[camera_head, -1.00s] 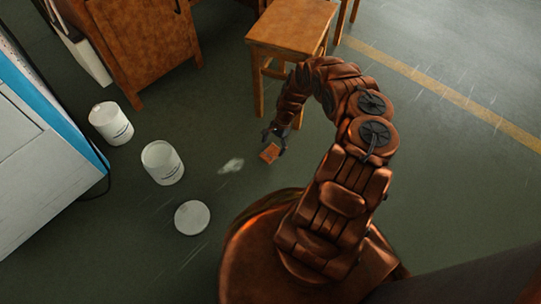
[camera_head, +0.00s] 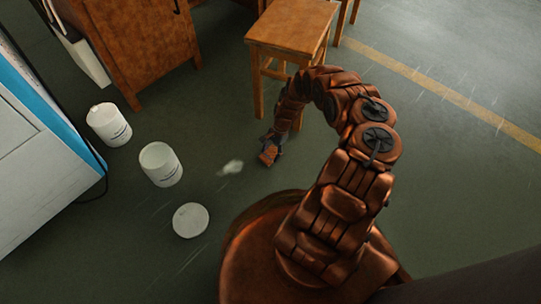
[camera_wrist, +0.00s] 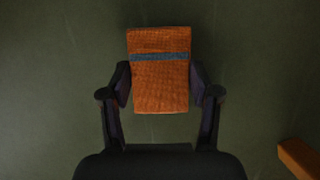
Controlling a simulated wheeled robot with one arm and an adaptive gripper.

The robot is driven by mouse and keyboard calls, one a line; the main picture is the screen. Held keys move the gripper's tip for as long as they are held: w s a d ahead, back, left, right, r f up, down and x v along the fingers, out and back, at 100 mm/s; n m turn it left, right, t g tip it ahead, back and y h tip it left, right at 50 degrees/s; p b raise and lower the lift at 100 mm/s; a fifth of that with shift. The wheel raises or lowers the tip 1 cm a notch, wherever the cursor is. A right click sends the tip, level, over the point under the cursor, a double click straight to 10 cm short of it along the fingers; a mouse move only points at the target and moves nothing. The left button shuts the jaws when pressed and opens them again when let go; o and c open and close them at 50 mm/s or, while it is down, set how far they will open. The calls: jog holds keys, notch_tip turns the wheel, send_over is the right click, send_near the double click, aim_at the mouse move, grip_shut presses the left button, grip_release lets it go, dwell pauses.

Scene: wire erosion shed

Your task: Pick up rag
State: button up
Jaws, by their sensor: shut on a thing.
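The rag (camera_wrist: 160,88) is an orange block-like folded cloth with a grey-blue band across it. In the wrist view it sits between the two dark fingers of my gripper (camera_wrist: 160,92), which press on its left and right sides. In the head view the rag (camera_head: 268,155) shows small and orange-brown at the end of my gripper (camera_head: 270,146), near the floor to the left of the wooden stool (camera_head: 290,26). I cannot tell from these views whether the rag touches the floor.
Two white buckets (camera_head: 108,124) (camera_head: 160,164) and a round white lid (camera_head: 190,220) stand or lie on the floor at left. A pale patch (camera_head: 230,167) is on the floor beside the rag. A wooden cabinet (camera_head: 135,50) is at the back. Open floor lies right.

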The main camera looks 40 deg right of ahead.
aim_at(268, 157)
jog(key=shift+c, duration=0.3)
jog(key=shift+r+p, duration=0.35)
jog(key=shift+r, duration=0.05)
jog(key=r+p, duration=0.2)
jog(key=r, duration=0.1)
jog(key=shift+s+r+p, duration=0.25)
jog(key=shift+p, duration=0.15)
jog(key=s+p, duration=0.2)
jog(key=s, duration=0.2)
jog(key=s+p, duration=0.3)
jog(key=s, duration=0.2)
jog(key=s+a+p, duration=0.1)
jog(key=s+p, duration=0.1)
jog(key=s, duration=0.2)
jog(key=shift+s+r, duration=0.4)
jog(key=shift+s+f+p, duration=0.1)
jog(key=shift+s+p, duration=0.45)
jog(key=shift+s, duration=0.35)
